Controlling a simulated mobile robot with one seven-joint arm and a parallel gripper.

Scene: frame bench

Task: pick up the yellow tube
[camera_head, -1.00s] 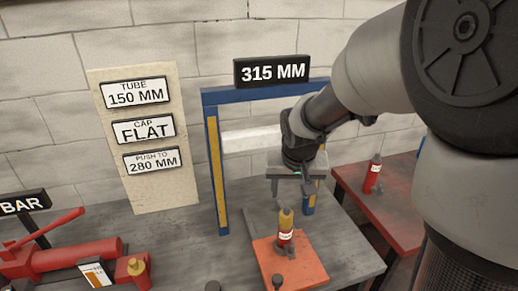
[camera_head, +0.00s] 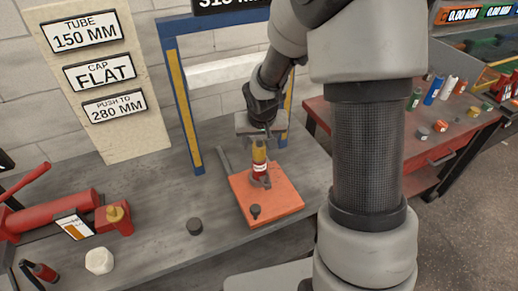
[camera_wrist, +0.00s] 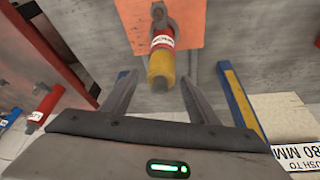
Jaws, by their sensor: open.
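The yellow tube (camera_head: 259,154) stands upright on an orange plate (camera_head: 282,199) on the bench. Its upper part is yellow and its lower part is red with a white label. My gripper (camera_head: 261,134) is just above the tube's top in the head view; its fingers are hard to make out there. In the wrist view the open fingers (camera_wrist: 158,77) lie left and right of the yellow end (camera_wrist: 161,64), with space on both sides. A dark tip shows on that end. I cannot tell how deep the tube sits between the fingers.
A blue frame (camera_head: 181,95) with a pale crossbar stands behind the plate. A dark round cap (camera_head: 194,226) and a white hexagonal piece (camera_head: 99,261) lie on the bench. A red pump (camera_head: 60,212) is at left; a red table (camera_head: 425,145) with several items stands right.

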